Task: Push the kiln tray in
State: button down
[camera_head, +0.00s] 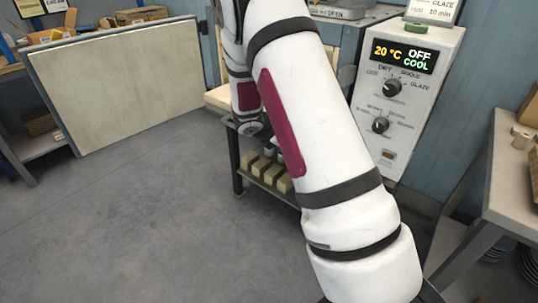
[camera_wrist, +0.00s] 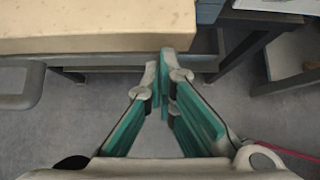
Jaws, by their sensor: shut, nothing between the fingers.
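The kiln tray (camera_wrist: 90,28) is a thick beige slab across the upper left of the wrist view, its front edge facing my gripper. In the head view, a beige edge of it (camera_head: 217,97) shows left of my arm, and the arm hides most of it. My gripper (camera_wrist: 166,62) is shut and empty, its green-and-grey fingers together. The fingertips overlap the slab's front edge near its right end in the wrist view; I cannot tell if they touch. The fingertips are hidden in the head view. The kiln's control box (camera_head: 405,95) reads 20 °C, OFF, COOL.
A large upright beige panel (camera_head: 115,85) stands at the left. A dark stand under the kiln holds several beige blocks (camera_head: 262,167). A grey table (camera_head: 515,180) stands at the right. The grey floor (camera_head: 130,220) is clear at front left.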

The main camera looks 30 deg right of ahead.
jog(key=w+d, duration=0.1)
jog(key=d, duration=0.4)
jog(key=w+d+p, duration=0.1)
jog(key=w+d, duration=0.1)
jog(key=d, duration=0.3)
jog(key=w+d+p, duration=0.1)
jog(key=w+d, duration=0.1)
jog(key=d, duration=0.3)
jog(key=shift+d, duration=0.15)
